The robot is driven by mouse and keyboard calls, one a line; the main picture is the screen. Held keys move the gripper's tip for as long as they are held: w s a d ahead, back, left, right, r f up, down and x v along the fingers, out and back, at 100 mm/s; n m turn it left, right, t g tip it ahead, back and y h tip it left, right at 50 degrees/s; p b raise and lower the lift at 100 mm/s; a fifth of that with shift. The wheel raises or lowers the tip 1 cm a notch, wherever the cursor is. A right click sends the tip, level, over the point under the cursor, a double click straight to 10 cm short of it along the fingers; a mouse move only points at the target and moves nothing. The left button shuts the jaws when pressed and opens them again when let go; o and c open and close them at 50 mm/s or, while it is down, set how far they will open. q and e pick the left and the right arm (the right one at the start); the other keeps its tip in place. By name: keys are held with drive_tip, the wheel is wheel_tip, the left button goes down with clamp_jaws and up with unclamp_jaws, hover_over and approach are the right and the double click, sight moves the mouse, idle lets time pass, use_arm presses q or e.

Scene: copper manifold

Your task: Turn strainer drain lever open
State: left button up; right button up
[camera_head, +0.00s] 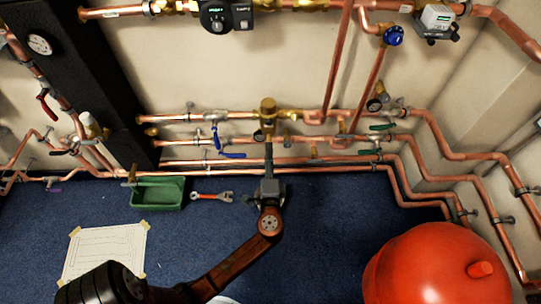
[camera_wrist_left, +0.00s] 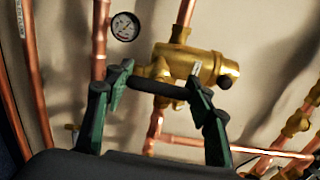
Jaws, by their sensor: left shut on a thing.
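The brass strainer (camera_head: 267,108) sits on the copper pipework at the wall, near the middle of the head view. It also shows in the left wrist view as a brass body (camera_wrist_left: 190,65) with a round end to the right. A dark bar-like lever (camera_wrist_left: 155,89) lies crosswise below this body. My left gripper (camera_wrist_left: 160,82) has its green-and-black fingers at the two ends of this lever and is shut on it. In the head view my left gripper (camera_head: 268,152) reaches up to just below the strainer, hiding the lever there. My right gripper is not in view.
Copper pipes (camera_head: 340,145) run along the wall, with blue-handled (camera_head: 232,155) and green-handled (camera_head: 381,127) valves beside the strainer. A gauge (camera_wrist_left: 125,27) is close to the left finger. On the floor are a green tray (camera_head: 158,205), a wrench (camera_head: 212,196) and a red tank (camera_head: 425,275).

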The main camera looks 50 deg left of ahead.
use_arm(q)
drive_tip(key=shift+n, duration=0.3)
idle(0.4)
drive_tip(key=o, duration=1.2)
drive_tip(key=shift+c, duration=0.2)
drive_tip(key=v, duration=0.7)
drive_tip(key=shift+s+d, duration=0.2)
